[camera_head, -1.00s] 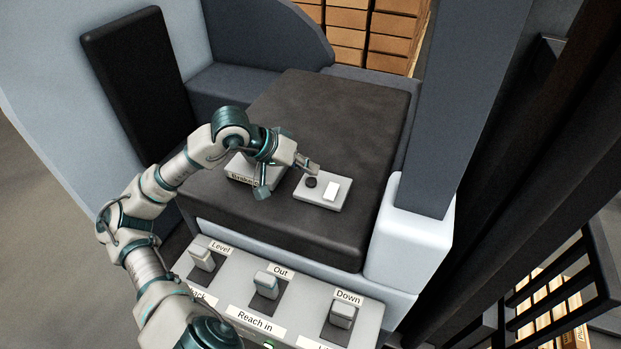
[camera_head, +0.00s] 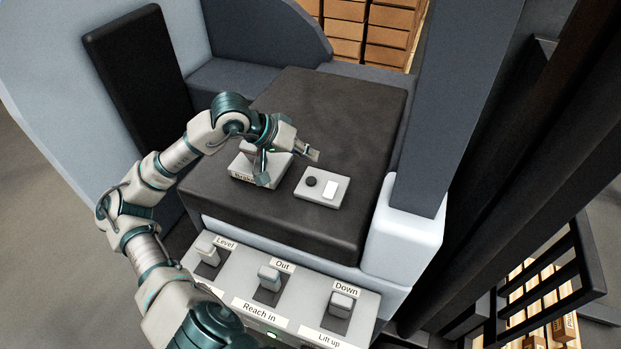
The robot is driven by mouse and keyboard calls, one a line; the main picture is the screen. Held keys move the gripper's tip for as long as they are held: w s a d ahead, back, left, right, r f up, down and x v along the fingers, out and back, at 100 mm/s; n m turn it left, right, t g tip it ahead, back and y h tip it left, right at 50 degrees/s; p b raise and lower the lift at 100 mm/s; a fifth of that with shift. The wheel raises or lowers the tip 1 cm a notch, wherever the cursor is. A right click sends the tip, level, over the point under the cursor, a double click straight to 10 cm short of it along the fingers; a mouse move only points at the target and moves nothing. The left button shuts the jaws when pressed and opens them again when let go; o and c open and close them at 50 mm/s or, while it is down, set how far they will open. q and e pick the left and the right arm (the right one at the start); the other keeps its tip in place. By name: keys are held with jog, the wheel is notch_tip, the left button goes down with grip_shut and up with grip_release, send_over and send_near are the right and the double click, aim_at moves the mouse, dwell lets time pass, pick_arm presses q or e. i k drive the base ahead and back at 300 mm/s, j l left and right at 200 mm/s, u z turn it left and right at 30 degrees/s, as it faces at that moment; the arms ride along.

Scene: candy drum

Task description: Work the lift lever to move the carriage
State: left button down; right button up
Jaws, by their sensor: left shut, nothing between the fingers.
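The lift lever (camera_head: 341,303) is a grey block-shaped handle in a dark slot at the right end of the control panel. Its labels read "Down" above and "Lift up" below. My left gripper (camera_head: 287,166) is shut and empty, over the dark seat-like surface beside the "Brake" box (camera_head: 241,173). It is well apart from the lift lever, farther back and to the left. It partly covers the brake box. I cannot tell whether it touches the box. My right gripper is out of view. The carriage cannot be clearly made out.
The panel (camera_head: 230,282) also carries a "Reach in"/"Out" lever (camera_head: 269,277) and a "Level" lever (camera_head: 208,252). A small grey box (camera_head: 321,198) with a black knob and a white switch lies right of my gripper. A pillar (camera_head: 408,228) stands on the right.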

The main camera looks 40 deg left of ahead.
aim_at(340, 305)
jog(key=k+j, duration=1.55)
jog(key=k, duration=0.15)
